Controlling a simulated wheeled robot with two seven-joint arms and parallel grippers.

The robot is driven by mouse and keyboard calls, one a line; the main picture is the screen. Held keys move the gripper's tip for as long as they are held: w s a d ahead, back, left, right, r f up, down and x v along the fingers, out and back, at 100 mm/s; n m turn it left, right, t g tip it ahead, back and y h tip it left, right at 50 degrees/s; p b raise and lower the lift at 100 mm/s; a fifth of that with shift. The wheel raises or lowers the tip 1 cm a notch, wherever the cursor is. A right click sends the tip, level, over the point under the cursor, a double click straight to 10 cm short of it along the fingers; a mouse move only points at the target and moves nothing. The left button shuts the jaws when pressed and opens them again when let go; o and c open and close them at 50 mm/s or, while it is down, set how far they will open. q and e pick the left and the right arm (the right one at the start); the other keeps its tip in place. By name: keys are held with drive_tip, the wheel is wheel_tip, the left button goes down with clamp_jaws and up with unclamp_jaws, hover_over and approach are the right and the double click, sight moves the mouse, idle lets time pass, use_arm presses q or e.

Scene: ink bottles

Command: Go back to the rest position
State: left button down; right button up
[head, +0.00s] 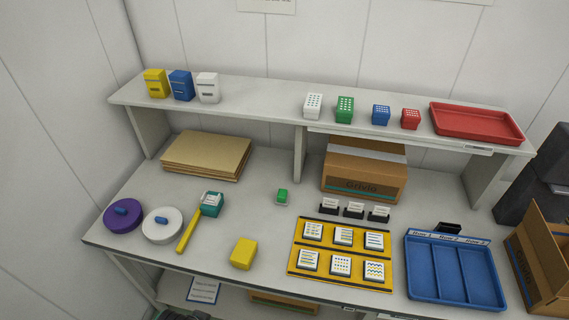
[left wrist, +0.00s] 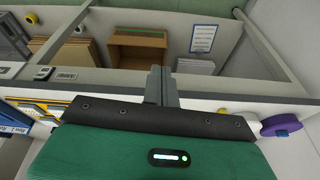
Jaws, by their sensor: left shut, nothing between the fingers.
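My left gripper (left wrist: 158,72) shows in the left wrist view, its grey fingers together with nothing between them. It is in front of the table edge, with the lower shelf beyond it. A small dark green piece at the bottom left edge of the head view may be part of my left arm; I cannot tell. My right gripper is in neither view.
The table holds a purple disc (head: 123,217), a white disc (head: 162,226), a yellow block (head: 243,254), a yellow card tray (head: 340,281) and a blue divided tray (head: 455,289). An open cardboard box (head: 540,266) stands at the right.

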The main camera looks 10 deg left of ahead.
use_arm(q)
drive_tip(key=s+f+g+b, duration=0.1)
drive_tip(key=s+f+b, duration=0.1)
drive_tip(key=f, duration=1.3)
drive_tip(key=s+f+b, duration=0.2)
drive_tip(key=f, duration=1.3)
drive_tip(key=s+a+f+g+b, duration=0.1)
drive_tip(key=s+a+f+b, duration=0.2)
drive_tip(key=s+f, duration=1.4)
wheel_tip(320, 180, down, 4)
drive_tip(key=shift+s+a+r, duration=0.2)
drive_tip(key=shift+s+a, duration=0.15)
